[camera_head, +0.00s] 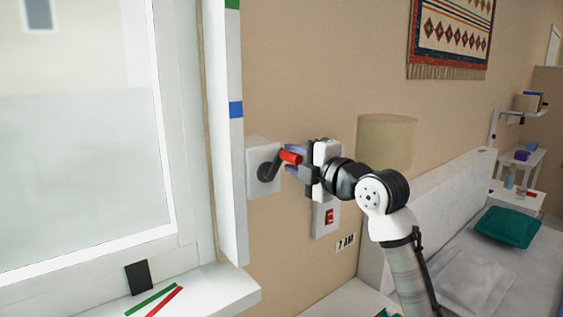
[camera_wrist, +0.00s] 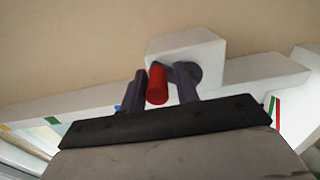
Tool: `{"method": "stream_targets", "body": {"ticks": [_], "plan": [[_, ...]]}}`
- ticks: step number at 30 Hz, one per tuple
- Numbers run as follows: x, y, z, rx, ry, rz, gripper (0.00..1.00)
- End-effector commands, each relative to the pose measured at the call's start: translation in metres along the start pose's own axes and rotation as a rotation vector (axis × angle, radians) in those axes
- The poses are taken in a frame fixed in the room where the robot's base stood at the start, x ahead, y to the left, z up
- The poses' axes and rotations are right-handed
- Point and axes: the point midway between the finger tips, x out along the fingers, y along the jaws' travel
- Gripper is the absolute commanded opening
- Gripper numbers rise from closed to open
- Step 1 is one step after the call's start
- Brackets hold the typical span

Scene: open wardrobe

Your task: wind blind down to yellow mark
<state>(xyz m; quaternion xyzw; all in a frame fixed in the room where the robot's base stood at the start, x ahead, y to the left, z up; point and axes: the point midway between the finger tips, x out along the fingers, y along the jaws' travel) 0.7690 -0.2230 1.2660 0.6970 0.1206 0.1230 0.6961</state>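The winder is a white box (camera_head: 263,166) on the wall with a dark crank (camera_head: 268,170) and a red handle (camera_head: 291,157). In the wrist view the red handle (camera_wrist: 157,83) lies between the two purple fingers of my gripper (camera_wrist: 160,88). It is close to the left finger, with a gap to the right finger, so my gripper looks open around it. The window (camera_head: 80,150) has a pale upper part and a greyer lower part; I cannot tell where the blind's edge is. A blue mark (camera_head: 236,109) and a green mark (camera_head: 232,4) show on the frame.
A plate with a red switch (camera_head: 329,216) is on the wall below my gripper. The sill (camera_head: 215,290) holds a dark block (camera_head: 139,277) and green and red strips. A lampshade (camera_head: 386,140) and a bed (camera_head: 490,260) stand to the right.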

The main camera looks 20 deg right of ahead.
Motion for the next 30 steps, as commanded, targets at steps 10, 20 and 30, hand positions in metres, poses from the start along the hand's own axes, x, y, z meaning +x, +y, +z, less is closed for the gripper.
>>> {"method": "stream_targets", "body": {"ticks": [10, 20, 30], "plan": [[0.002, -0.004, -0.001, 0.000, 0.006, -0.006, 0.19], [0.001, -0.022, 0.010, 0.002, 0.006, -0.007, 0.19], [0.000, -0.020, 0.012, -0.001, 0.003, -0.003, 0.19]]}}
